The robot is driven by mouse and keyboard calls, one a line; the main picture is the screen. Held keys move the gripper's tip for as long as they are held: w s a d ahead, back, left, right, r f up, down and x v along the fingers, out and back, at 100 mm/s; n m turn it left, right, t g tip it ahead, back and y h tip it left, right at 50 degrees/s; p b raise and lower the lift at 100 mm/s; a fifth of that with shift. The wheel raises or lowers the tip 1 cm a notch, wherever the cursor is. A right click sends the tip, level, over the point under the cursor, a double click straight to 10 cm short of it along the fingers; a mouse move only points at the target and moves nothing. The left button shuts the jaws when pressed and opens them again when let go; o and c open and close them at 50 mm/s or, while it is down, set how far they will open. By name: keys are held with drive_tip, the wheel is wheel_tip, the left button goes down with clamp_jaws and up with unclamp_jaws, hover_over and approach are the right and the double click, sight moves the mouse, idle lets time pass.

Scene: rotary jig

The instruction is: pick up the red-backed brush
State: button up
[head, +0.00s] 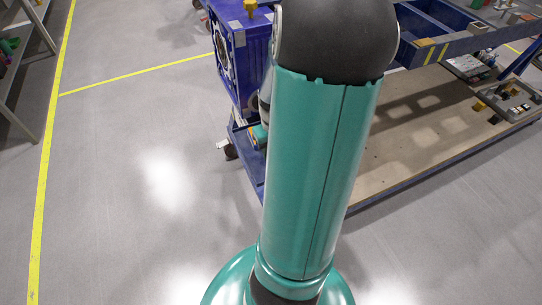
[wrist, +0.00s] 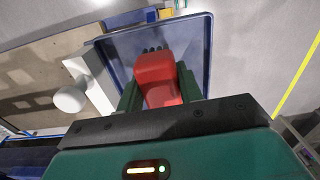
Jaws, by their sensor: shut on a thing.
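The red-backed brush (wrist: 155,68) shows in the middle of the wrist view, with dark tufts at its far end. My gripper (wrist: 158,84) has its dark green fingers on both sides of the red back and is shut on it. The brush is over or inside a grey-blue tray (wrist: 204,45); I cannot tell whether it still touches the tray floor. In the head view my own arm hides the gripper and the brush.
A white part with a round knob (wrist: 70,98) stands left of the tray. In the head view, a blue jig housing (head: 240,55) is on a blue-framed cart with a wooden lower shelf (head: 420,125). Small parts (head: 508,100) lie at its right. Open grey floor is left.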

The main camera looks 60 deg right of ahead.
drive_tip(key=s+d+r, duration=0.5)
drive_tip(key=s+r, duration=0.3)
drive_tip(key=s, duration=0.4)
drive_tip(key=shift+d+r, duration=0.3)
drive_tip(key=shift+r, duration=0.1)
drive_tip(key=o, duration=0.4)
drive_tip(key=shift+c, duration=1.4)
drive_tip(key=w+f, duration=0.3)
drive_tip(key=w, duration=1.9)
drive_tip(key=shift+w+d+f, duration=0.15)
drive_tip(key=shift+f, duration=1.4)
drive_tip(key=shift+w+d+f, duration=0.1)
drive_tip(key=shift+d+f, duration=0.05)
drive_tip(key=shift+f, duration=1.35)
